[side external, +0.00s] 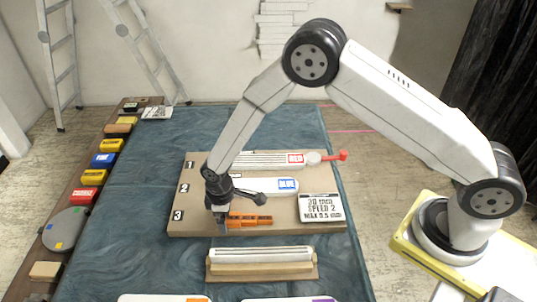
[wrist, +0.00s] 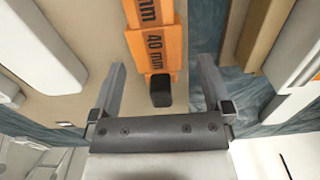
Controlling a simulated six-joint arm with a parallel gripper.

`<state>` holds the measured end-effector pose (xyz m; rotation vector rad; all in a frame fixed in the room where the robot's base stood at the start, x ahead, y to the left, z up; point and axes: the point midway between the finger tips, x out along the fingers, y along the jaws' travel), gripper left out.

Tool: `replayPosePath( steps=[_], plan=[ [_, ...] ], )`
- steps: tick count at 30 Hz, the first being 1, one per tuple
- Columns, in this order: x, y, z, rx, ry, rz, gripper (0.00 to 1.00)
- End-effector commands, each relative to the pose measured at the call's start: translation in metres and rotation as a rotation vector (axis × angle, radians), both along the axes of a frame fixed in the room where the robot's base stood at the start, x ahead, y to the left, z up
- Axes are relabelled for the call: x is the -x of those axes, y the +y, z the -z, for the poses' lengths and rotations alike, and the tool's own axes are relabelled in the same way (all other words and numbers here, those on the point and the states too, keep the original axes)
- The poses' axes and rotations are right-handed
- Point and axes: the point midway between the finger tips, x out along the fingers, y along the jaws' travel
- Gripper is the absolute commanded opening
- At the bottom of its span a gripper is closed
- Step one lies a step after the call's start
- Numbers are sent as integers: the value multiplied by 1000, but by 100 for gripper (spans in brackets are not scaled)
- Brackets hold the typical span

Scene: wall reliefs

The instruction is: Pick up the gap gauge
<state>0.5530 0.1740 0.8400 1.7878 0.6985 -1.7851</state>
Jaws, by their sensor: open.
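The gap gauge is an orange bar (wrist: 158,45) with black "40 mm" lettering and a black end. In the side view the gauge (side external: 255,220) lies at the row marked 3 on the tan board (side external: 285,219). My gripper (side external: 221,224) is down at the left end of the gauge. In the wrist view my gripper (wrist: 160,66) is open, with one finger on each side of the gauge's black end and a gap on both sides. The fingers do not touch the gauge there. Its height above the board is hard to tell.
A white bar labelled BLUE (side external: 285,186) and one labelled RED (side external: 293,159) lie in the rows behind. A sign (side external: 321,207) is at right. A wooden rack (side external: 262,267) stands in front. Colored blocks line the left plank (side external: 75,222).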

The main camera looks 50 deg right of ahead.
Motion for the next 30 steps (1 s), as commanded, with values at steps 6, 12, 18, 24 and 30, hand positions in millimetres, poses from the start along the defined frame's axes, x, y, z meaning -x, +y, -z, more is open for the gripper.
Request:
replayPosePath(
  steps=[6,12,18,24,30],
  plan=[
    [0,0,0,-1,-1,0,100],
    [0,0,0,0,0,0,100],
    [0,0,0,0,0,0,56],
    [0,0,0,0,0,0,0],
    [0,0,0,0,0,0,0]
  ],
)
